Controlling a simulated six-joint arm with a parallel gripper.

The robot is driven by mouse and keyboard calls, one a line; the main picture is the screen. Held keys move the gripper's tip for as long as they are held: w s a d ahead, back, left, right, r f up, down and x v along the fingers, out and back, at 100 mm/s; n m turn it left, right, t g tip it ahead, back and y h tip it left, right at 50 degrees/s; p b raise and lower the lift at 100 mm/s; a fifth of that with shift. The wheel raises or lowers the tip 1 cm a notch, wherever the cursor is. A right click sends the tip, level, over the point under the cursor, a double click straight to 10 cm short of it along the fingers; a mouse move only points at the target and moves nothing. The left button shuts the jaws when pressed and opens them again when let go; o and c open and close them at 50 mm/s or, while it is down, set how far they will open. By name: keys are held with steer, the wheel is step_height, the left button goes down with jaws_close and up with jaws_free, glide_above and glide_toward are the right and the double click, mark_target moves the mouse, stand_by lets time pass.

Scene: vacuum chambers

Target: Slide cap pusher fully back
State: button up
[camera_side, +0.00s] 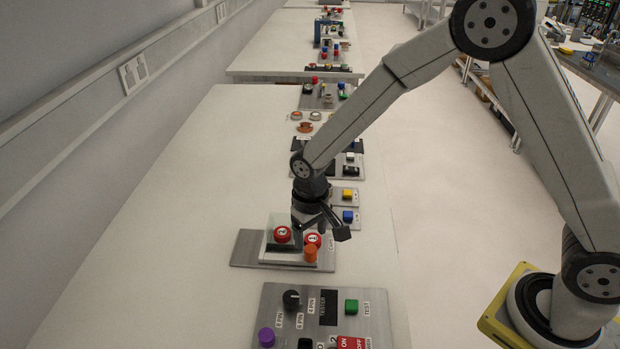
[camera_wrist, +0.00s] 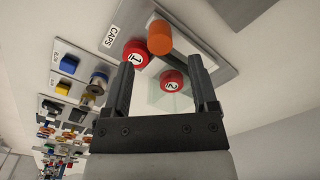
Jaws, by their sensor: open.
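The caps station is a grey metal plate (camera_side: 255,250) marked "CAPS", with a pale raised fixture on it. An orange upright knob (camera_side: 310,253), which looks like the cap pusher's handle, stands at its near right; in the wrist view the knob (camera_wrist: 159,37) is beyond the fingertips. Red cap 2 (camera_side: 282,234) and red cap 1 (camera_side: 313,239) sit beside it. My gripper (camera_side: 325,222) is above the station, open and empty. In the wrist view, cap 2 (camera_wrist: 174,84) shows between the fingers (camera_wrist: 161,62), and cap 1 (camera_wrist: 136,53) near the left fingertip. Contact with the knob is not visible.
A tester panel (camera_side: 320,315) with knobs and buttons lies nearer the camera. Blue (camera_side: 348,216) and yellow (camera_side: 348,194) button boxes stand just behind the station, with more devices along the table beyond. The white tabletop (camera_side: 180,200) is clear at left.

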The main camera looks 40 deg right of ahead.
mark_target(310, 248)
steer(key=shift+f, duration=2.7)
steer(key=shift+c, duration=0.2)
jaws_close()
